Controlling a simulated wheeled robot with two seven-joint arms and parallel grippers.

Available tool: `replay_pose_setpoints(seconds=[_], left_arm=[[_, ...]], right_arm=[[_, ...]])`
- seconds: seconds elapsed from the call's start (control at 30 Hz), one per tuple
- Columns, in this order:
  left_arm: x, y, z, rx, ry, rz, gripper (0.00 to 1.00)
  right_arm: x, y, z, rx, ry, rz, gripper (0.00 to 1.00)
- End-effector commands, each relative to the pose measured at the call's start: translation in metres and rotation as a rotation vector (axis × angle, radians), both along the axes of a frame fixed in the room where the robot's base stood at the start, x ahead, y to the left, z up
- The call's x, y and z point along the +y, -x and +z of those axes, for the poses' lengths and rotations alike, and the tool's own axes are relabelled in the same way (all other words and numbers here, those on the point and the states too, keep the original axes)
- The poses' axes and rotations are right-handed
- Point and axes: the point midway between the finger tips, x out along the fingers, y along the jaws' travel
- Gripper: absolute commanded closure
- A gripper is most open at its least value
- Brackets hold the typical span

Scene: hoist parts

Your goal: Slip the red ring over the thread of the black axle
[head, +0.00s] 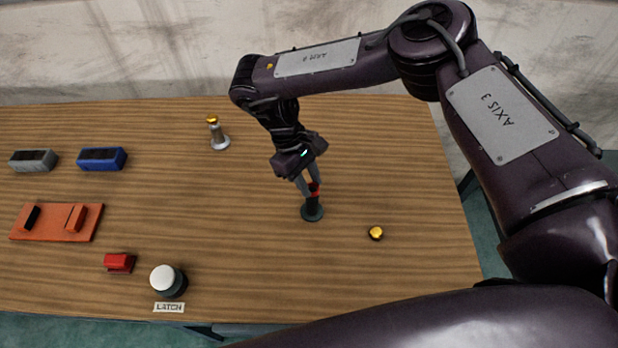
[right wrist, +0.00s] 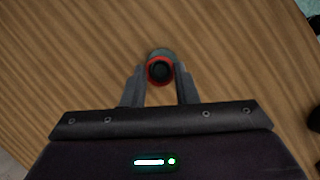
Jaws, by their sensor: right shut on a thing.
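The black axle (head: 312,211) stands upright on the table, right of its middle, on a wide dark base. The red ring (head: 314,189) is at the top of the axle, between the fingers of my right gripper (head: 308,186), which is shut on it. In the right wrist view the ring (right wrist: 160,59) sits between the fingertips (right wrist: 160,75), with the dark axle top (right wrist: 160,71) showing inside its opening. How far down the thread the ring sits is hard to tell. My left gripper is not in view.
A gold nut (head: 376,233) lies right of the axle. A silver post with a gold top (head: 219,135) stands behind left. Grey (head: 34,160) and blue (head: 101,159) blocks, an orange plate (head: 57,233), a red block (head: 119,262) and a white-topped button (head: 167,280) labelled LATCH are at left.

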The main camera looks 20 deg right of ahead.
Motion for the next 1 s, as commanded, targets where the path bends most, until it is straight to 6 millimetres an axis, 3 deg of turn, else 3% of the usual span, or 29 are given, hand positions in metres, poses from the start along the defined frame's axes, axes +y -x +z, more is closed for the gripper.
replay_pose_setpoints(seconds=[0.47,0.5,0.67,1.0], left_arm=[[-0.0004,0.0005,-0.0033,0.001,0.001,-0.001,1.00],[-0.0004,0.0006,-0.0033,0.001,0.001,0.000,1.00],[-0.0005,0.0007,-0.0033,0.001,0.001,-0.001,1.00],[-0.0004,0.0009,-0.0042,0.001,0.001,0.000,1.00]], right_arm=[[0.0002,0.0000,-0.0061,0.000,0.000,0.000,0.94],[0.0002,0.0000,-0.0061,0.000,0.000,0.000,0.71],[0.0002,0.0000,-0.0061,0.000,0.000,0.001,0.50],[0.0013,-0.0015,-0.0030,-0.001,0.000,0.001,0.48]])
